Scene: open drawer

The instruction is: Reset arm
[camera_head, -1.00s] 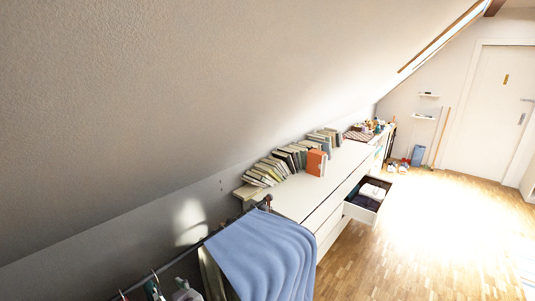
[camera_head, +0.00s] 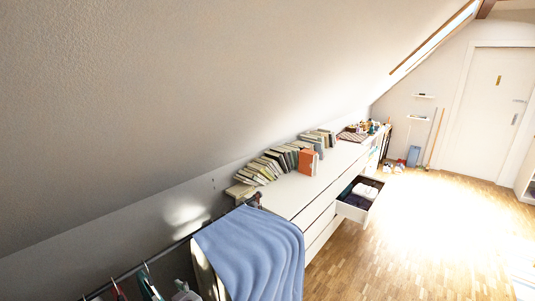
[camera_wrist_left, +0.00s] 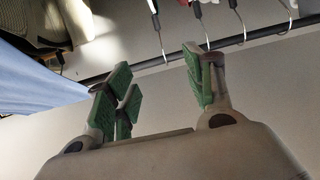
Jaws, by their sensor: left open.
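My left gripper (camera_wrist_left: 160,95) shows in the left wrist view with its green-padded fingers spread apart. Nothing is between them. Beyond the fingertips are a dark clothes rail and several hooks. Neither of my grippers shows in the head view. A white drawer (camera_head: 351,213) stands pulled out of the long white dresser (camera_head: 285,200) in the head view. Folded dark and white cloth (camera_head: 366,191) lies in it.
A blue cloth (camera_head: 250,250) hangs at the dresser's near end, by a clothes rail (camera_head: 160,253) with hangers. Books (camera_head: 275,163) line the dresser top along the sloped wall. The wooden floor (camera_head: 420,230) to the right is clear.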

